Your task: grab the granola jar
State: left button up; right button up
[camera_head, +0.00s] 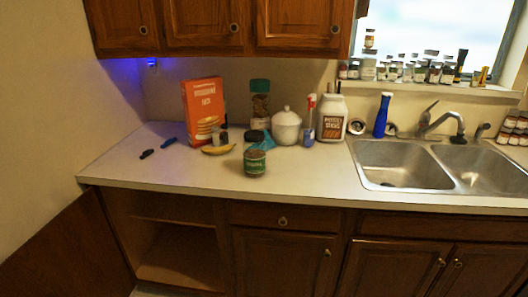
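A small jar with a dark lid and a green label (255,163) stands upright near the front of the counter; its label is too small to read. Behind it, a taller clear jar with a teal lid and brown contents (260,103) stands near the wall. I cannot tell for certain which of the two is the granola jar. The lower part of the taller jar is hidden by things in front. Neither of my grippers is in view.
An orange box (203,108), a banana (218,150), a white lidded pot (286,127) and a white labelled jar (332,118) stand or lie around the jars. The double sink (400,184) is at right. The counter front (180,181) is clear.

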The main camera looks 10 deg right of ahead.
aim_at(254, 154)
jog(key=i+j+z, duration=0.55)
jog(key=i+j, duration=0.15)
jog(key=i+j+z, duration=0.3)
jog(key=j, duration=0.2)
jog(key=i+j+z, duration=0.3)
jog(key=j, duration=0.2)
jog(key=k, duration=0.05)
